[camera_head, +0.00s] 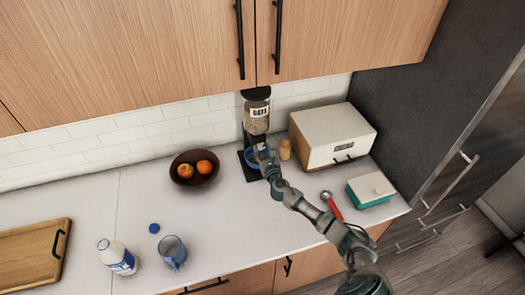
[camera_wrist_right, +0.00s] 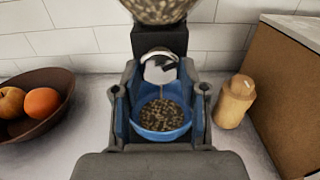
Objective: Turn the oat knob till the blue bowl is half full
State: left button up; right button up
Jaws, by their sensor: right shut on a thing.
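The oat dispenser (camera_head: 257,116), a clear jar labelled OATS on a dark stand, stands against the tiled wall. My right gripper (camera_head: 262,154) is at its front. In the right wrist view its fingers close around the pale oat knob (camera_wrist_right: 159,67) under the jar. The blue bowl (camera_head: 249,158) sits beneath the outlet, partly hidden by the gripper. In the wrist view oats lie in the blue bowl (camera_wrist_right: 160,131), with blue wall showing around them. A thin streak between knob and bowl looks like falling oats. My left gripper is out of view.
A brown fruit bowl (camera_head: 188,180) is left of the dispenser. A wooden shaker (camera_head: 285,149) and a white bread box (camera_head: 331,137) are close on its right. A red-handled scoop (camera_head: 333,206), teal butter dish (camera_head: 369,190), bottle (camera_head: 117,257) and blue cup (camera_head: 172,252) stand nearer.

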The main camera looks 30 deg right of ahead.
jog(key=m+b, duration=0.1)
jog(key=m, duration=0.4)
jog(key=shift+m, duration=0.3)
jog(key=m, duration=0.5)
jog(key=shift+b, duration=0.3)
jog(key=shift+m, duration=0.3)
jog(key=o, duration=1.1)
jog(key=shift+o, duration=0.2)
jog(key=v, duration=1.2)
